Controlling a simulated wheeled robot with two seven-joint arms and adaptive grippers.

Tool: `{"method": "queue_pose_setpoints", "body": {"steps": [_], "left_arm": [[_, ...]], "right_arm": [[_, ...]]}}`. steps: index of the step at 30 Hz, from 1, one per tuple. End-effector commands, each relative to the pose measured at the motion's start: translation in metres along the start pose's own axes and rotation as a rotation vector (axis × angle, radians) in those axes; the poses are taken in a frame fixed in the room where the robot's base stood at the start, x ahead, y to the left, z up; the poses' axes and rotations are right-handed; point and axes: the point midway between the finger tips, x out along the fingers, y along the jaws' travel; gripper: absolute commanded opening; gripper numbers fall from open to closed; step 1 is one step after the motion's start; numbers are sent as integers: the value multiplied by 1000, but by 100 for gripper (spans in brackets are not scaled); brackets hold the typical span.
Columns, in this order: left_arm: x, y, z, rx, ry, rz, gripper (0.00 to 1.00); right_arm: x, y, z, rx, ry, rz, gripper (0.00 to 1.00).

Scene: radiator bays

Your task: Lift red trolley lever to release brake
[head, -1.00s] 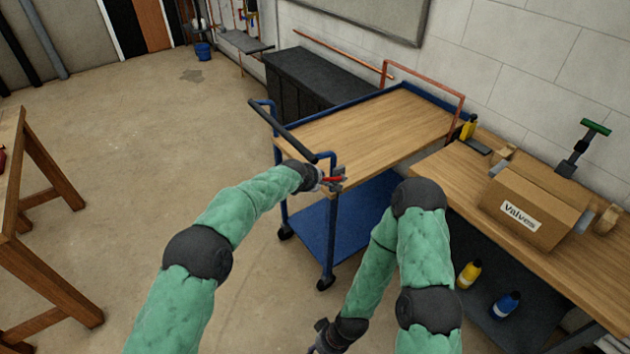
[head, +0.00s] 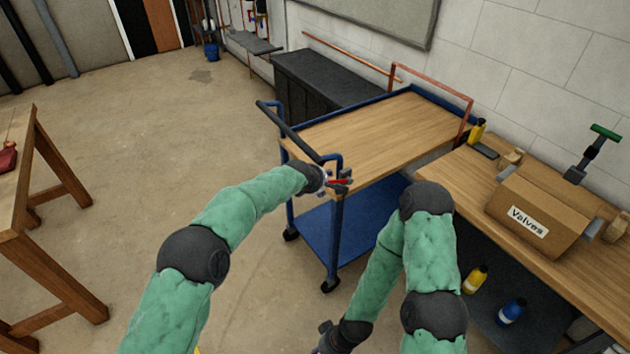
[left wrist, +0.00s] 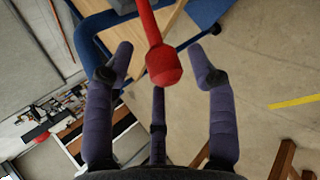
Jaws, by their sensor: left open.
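The blue trolley (head: 338,250) with a wooden top (head: 385,137) stands ahead, its black push handle (head: 290,132) at the near left end. The red lever (head: 337,182) sits at the trolley's near corner, partly hidden by my gripper. In the left wrist view the lever's red knob (left wrist: 163,65) lies between the fingers with space on both sides. My left gripper (head: 340,182) is open around the lever; its fingers also show in the left wrist view (left wrist: 162,72). My right gripper (head: 322,343) is low at the bottom of the head view, cut off by the edge, its fingers unclear.
A wooden bench with a "Valves" box (head: 535,215) adjoins the trolley's right side. Yellow (head: 474,280) and blue (head: 511,312) bottles stand on its lower shelf. A wooden table (head: 25,215) is at left. The floor between is clear.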

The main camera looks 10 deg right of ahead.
Motion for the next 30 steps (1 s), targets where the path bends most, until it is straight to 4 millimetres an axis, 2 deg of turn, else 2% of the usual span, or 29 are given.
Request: {"method": "queue_pose_setpoints", "body": {"steps": [12,18,24,30], "left_arm": [[-62,0,2,3,-1,0,56],[-84,-2,2,2,-1,-4,56],[-94,-3,2,2,0,-5,56],[-96,-3,2,2,0,-5,56]], "right_arm": [[0,0,0,0,0,0,40],[0,0,0,0,0,0,40],[0,0,0,0,0,0,40],[0,0,0,0,0,0,40]]}}
